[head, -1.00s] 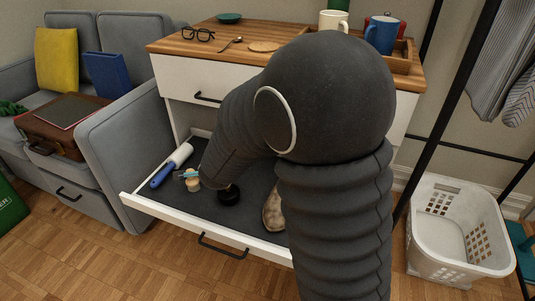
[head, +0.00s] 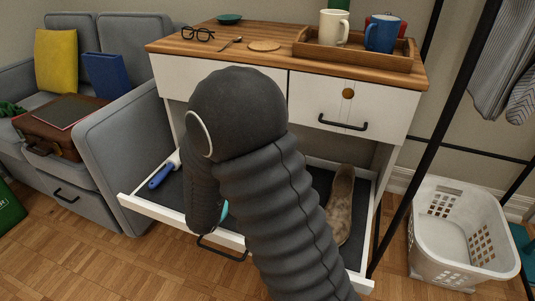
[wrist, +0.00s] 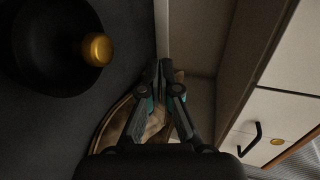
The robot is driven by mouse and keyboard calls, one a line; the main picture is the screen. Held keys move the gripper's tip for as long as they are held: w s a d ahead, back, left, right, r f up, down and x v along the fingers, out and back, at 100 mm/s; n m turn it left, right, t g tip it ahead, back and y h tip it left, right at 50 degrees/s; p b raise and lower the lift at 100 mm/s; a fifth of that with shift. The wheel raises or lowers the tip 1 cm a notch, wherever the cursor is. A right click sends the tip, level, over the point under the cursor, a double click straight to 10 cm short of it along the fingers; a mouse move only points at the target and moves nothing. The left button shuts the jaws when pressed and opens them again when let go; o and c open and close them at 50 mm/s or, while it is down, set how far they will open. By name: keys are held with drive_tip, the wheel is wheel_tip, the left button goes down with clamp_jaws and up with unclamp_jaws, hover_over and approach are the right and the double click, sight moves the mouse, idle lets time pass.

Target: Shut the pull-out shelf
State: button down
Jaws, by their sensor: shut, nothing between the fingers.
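The pull-out shelf (head: 345,275) is out from under the desk, its white front rim and black handle (head: 222,248) showing in the head view. On its dark bed are a blue-handled roller (head: 164,172) at the left and a brown shoe (head: 340,203) at the right. The wrist view shows a black round thing with a gold knob (wrist: 97,49) on the bed and part of the shoe (wrist: 125,125). My gripper (wrist: 165,70) is shut and empty in the wrist view, near a pale edge. My arm hides the fingers and mid-shelf in the head view.
Above the shelf, the desk has a closed right drawer (head: 345,115) and a wooden tray (head: 355,58) with mugs on top. A grey sofa (head: 115,135) stands close at the left. A white laundry basket (head: 460,235) and black rack post (head: 440,130) stand at the right.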

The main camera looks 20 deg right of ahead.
drive_tip(key=x, duration=1.3)
drive_tip(key=b+x, duration=0.1)
drive_tip(key=x, duration=0.5)
drive_tip(key=shift+w+d+r, duration=0.15)
drive_tip(key=shift+w+r, duration=0.05)
drive_tip(key=shift+w+d, duration=0.35)
drive_tip(key=shift+w, duration=0.1)
drive_tip(key=shift+w, duration=0.15)
